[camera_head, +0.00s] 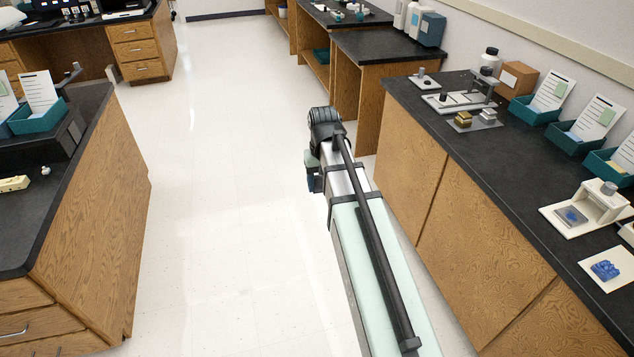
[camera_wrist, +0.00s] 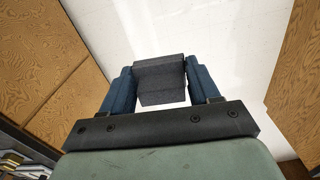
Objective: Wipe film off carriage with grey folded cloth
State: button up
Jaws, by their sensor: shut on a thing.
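My gripper (camera_wrist: 159,72) has its two blue fingers on either side of a dark grey folded cloth (camera_wrist: 161,83) and is shut on it. The cloth looks like a thick layered block. In the head view my gripper (camera_head: 314,184) hangs at the end of my arm, over the open floor left of the right counter, and the cloth cannot be made out there. I cannot tell surely which part is the carriage; a low grey slide-like stand (camera_head: 462,101) sits on the far part of the right counter. No film can be made out on it.
The right counter (camera_head: 470,160) also holds brass and silver blocks (camera_head: 463,119), a brown box (camera_head: 518,77), teal trays with cards (camera_head: 575,140), a white device (camera_head: 600,201) and a blue crumpled item (camera_head: 605,270). Another counter (camera_head: 60,200) stands left. The floor (camera_head: 215,200) between is clear.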

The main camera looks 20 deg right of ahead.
jog(key=s+d+r+m, duration=0.1)
jog(key=s+d+m, duration=0.4)
jog(key=d, duration=1.8)
jog(key=s+d+r+m, duration=0.1)
jog(key=s+d+m, duration=0.5)
jog(key=s+d, duration=0.9)
jog(key=s+d+r+m, duration=0.1)
jog(key=s+d+m, duration=0.5)
jog(key=d, duration=2.5)
jog(key=shift+s+d+r, duration=0.15)
jog(key=shift+s+d, duration=0.25)
jog(key=shift+s, duration=1.55)
jog(key=shift+f, duration=2.85)
